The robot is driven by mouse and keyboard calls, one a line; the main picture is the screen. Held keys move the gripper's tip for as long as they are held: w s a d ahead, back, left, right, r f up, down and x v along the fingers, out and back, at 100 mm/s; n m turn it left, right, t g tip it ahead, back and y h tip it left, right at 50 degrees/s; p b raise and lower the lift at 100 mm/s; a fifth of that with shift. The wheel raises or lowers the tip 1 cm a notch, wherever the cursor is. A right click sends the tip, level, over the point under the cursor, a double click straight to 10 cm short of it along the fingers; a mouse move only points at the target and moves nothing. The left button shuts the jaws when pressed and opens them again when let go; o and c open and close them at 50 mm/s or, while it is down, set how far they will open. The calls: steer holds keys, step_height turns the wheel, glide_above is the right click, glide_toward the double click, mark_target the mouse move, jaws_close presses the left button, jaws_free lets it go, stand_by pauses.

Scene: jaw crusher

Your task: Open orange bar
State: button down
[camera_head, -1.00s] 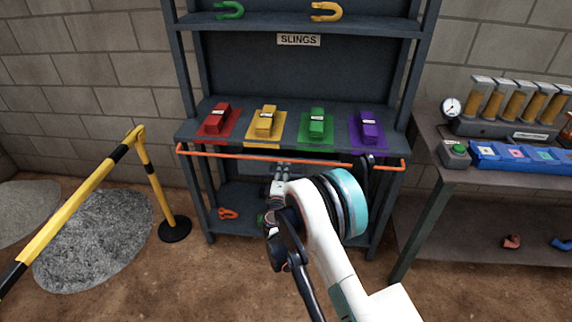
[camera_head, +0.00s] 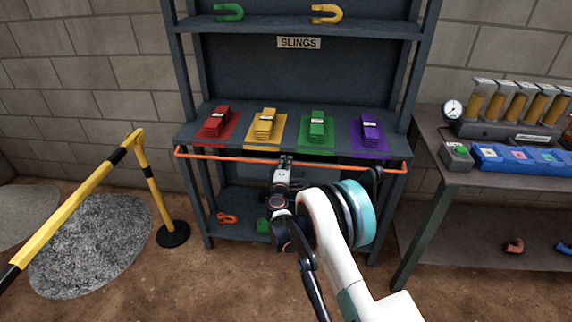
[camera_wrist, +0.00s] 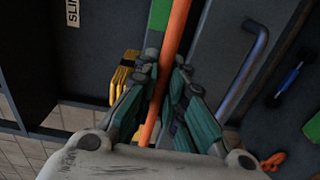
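The orange bar (camera_head: 235,156) is a thin rail running across the front of the shelf rack, just below the sling shelf. My gripper (camera_head: 286,161) is at the middle of this bar in the head view. In the wrist view, the orange bar (camera_wrist: 173,50) runs between the two teal-and-grey fingers of my gripper (camera_wrist: 166,75). One finger lies on each side, very close to the bar. Whether they press on it I cannot tell. Part of the bar is hidden behind the fingers and the wrist.
Red (camera_head: 216,123), yellow (camera_head: 265,126), green (camera_head: 317,128) and purple slings (camera_head: 369,131) lie on the shelf above the bar. A yellow-black barrier (camera_head: 90,193) stands left. A workbench (camera_head: 445,178) stands right. An orange shackle (camera_head: 227,218) lies on the lower shelf.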

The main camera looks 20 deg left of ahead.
steer(key=shift+r, duration=0.15)
steer(key=shift+r+g+h+p, duration=0.35)
steer(key=shift+g+h+p, duration=0.05)
steer(key=shift+g+p, duration=0.3)
steer(key=shift+r+g+p, duration=0.4)
steer(key=shift+g+p, duration=0.3)
steer(key=shift+g, duration=0.4)
steer(key=c, duration=1.7)
jaws_free()
steer(key=shift+o, duration=0.2)
steer(key=v, duration=1.2)
